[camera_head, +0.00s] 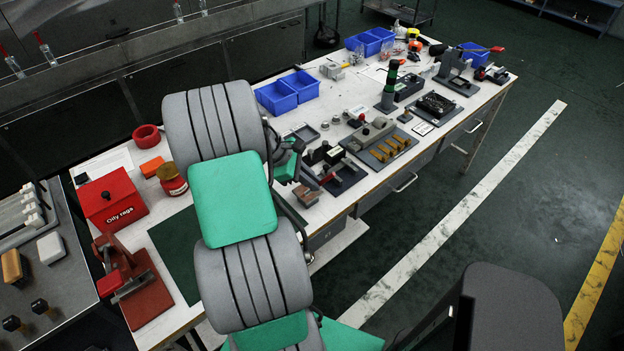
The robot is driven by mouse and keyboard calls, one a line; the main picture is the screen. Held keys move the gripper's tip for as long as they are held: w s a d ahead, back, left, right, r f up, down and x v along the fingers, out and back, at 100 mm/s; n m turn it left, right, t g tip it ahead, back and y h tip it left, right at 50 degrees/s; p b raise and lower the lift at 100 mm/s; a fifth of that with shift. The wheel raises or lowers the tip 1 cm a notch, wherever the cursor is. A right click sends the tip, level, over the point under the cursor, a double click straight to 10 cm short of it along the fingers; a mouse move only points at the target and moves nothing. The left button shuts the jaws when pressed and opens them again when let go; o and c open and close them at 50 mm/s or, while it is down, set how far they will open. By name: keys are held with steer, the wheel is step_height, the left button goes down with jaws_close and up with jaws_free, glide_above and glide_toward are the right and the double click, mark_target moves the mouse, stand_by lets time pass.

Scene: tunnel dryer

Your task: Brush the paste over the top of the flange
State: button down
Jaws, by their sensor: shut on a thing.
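My gripper (308,190) is at the middle of the bench, partly hidden behind my grey and green arm. It is shut on a small item that looks like a brush (327,179), with a reddish-brown part showing. The item is close to a dark tray (349,181) on the bench; whether it touches anything there I cannot tell. A grey metal part (371,131) stands on a dark plate beside several brass-coloured pieces to the right; I cannot tell if it is the flange. The paste cannot be made out for certain.
The long white bench (345,207) carries many items. A red oily-rags box (110,200) and a red press-like tool (134,285) stand at left. Blue bins (276,98) line the back. A black and green upright tool (390,88) stands farther right. The green floor in front is largely clear.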

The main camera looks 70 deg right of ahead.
steer(key=shift+f, duration=0.4)
